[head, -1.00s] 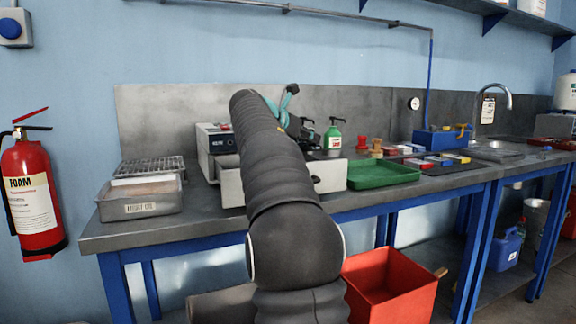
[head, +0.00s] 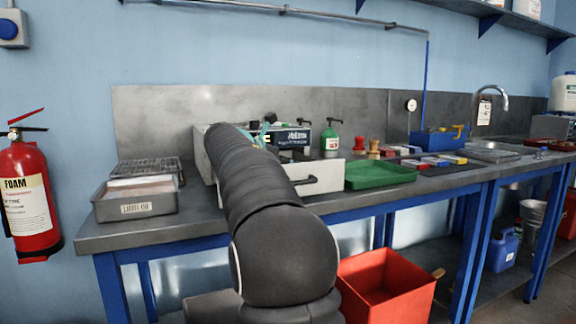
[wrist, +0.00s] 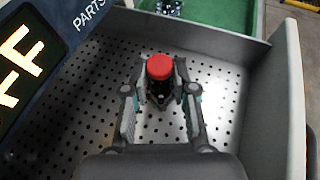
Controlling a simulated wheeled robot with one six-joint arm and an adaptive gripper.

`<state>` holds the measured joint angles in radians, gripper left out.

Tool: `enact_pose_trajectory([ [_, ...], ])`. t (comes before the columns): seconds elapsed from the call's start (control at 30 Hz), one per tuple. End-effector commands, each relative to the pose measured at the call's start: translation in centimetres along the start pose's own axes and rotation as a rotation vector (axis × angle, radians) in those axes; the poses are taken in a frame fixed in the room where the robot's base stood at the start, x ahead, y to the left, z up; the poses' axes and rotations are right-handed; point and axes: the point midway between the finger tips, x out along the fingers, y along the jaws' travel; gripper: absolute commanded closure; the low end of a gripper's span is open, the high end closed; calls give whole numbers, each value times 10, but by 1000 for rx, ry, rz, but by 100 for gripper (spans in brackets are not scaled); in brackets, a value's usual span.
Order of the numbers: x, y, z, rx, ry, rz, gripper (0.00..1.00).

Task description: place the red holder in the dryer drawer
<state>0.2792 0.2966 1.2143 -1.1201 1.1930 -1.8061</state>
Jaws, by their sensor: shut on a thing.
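The red holder (wrist: 159,67) has a round red top and a dark lower part. In the wrist view it stands between the fingers of my gripper (wrist: 160,92), which is shut on it. Below and around it is the open dryer drawer (wrist: 215,125), with a perforated metal floor and pale walls. I cannot tell whether the holder touches the floor. In the head view the drawer front (head: 322,176) juts from the dryer (head: 296,136), partly behind my arm. My gripper is mostly hidden there, and the red holder does not show.
A green tray (head: 380,176) stands right of the drawer; it also shows beyond the drawer wall in the wrist view (wrist: 212,12). A grey labelled tray (head: 137,206) sits at the left.

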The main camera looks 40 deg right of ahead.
Motion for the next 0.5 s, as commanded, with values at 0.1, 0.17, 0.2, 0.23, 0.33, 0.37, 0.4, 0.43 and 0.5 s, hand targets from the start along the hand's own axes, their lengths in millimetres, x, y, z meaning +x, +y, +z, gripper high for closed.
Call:
enact_pose_trajectory([
  [0.1, 0, 0, -1, 0, -1, 0, 100],
  [0.17, 1, 0, -2, 0, -1, 0, 100],
  [0.2, 2, 0, -4, 0, 0, 0, 71],
  [0.23, 1, 0, -3, 0, 0, 0, 64],
  [0.33, 2, 0, -3, 0, 0, 0, 49],
  [0.37, 2, 0, -3, 0, 0, 0, 49],
  [0.4, 2, 0, -3, 0, 0, 0, 49],
  [0.43, 2, 0, -3, 0, 0, 0, 49],
  [0.5, 2, 0, -3, 0, 0, 0, 49],
])
